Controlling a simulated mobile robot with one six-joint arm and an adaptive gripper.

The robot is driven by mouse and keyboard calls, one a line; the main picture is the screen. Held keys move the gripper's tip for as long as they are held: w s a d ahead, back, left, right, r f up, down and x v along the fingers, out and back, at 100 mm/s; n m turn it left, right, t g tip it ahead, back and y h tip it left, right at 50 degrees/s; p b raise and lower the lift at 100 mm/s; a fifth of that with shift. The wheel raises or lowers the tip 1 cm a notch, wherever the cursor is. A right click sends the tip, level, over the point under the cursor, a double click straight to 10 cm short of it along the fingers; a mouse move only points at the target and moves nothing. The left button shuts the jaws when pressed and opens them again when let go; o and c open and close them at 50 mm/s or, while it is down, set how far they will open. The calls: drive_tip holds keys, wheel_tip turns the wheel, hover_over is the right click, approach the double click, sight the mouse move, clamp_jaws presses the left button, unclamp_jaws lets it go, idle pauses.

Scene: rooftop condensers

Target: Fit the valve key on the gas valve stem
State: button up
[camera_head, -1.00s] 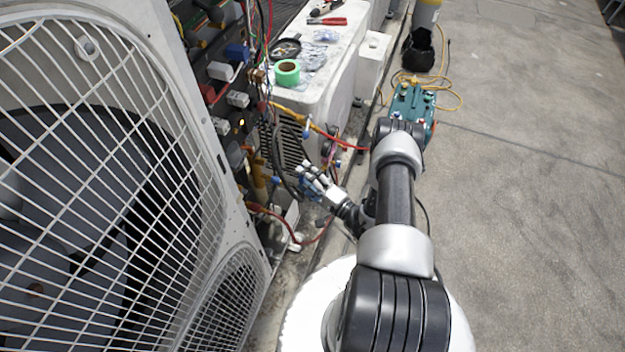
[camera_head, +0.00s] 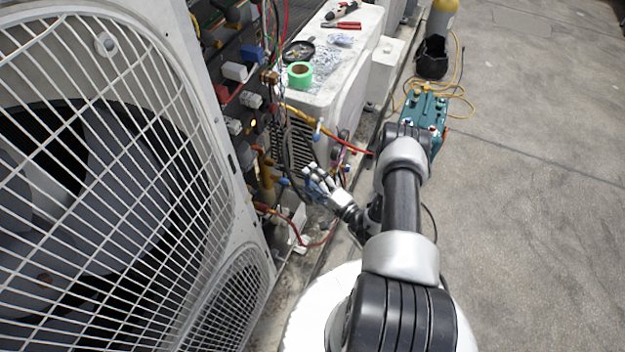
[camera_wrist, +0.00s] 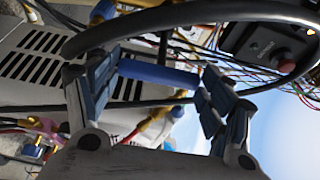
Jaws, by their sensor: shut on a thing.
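My gripper (camera_head: 316,183) reaches toward the open side of the near condenser in the head view. In the wrist view its two fingers (camera_wrist: 160,85) are shut on a blue bar (camera_wrist: 158,74) that spans between them. I take this bar to be the valve key; its working end cannot be made out. Brass valve fittings (camera_head: 266,172) stand at the condenser's side, a little left of my gripper and apart from it. A brass piece also shows at the top of the wrist view (camera_wrist: 103,12). I cannot tell which part is the gas valve stem.
A thick black cable (camera_wrist: 190,14) arcs close past the fingers. Wires and a red hose (camera_head: 285,222) hang around the valves. A second unit (camera_head: 340,90) carries green tape (camera_head: 300,74) and tools. A teal pump (camera_head: 424,115) stands behind my arm. Floor at right is clear.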

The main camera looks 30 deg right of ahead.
drive_tip(key=shift+w+a, duration=0.65)
drive_tip(key=shift+w, duration=0.25)
idle(0.9)
drive_tip(key=o, duration=1.2)
drive_tip(key=shift+s, duration=0.1)
drive_tip(key=v, duration=1.1)
drive_tip(key=shift+s, duration=0.4)
drive_tip(key=shift+d, duration=0.1)
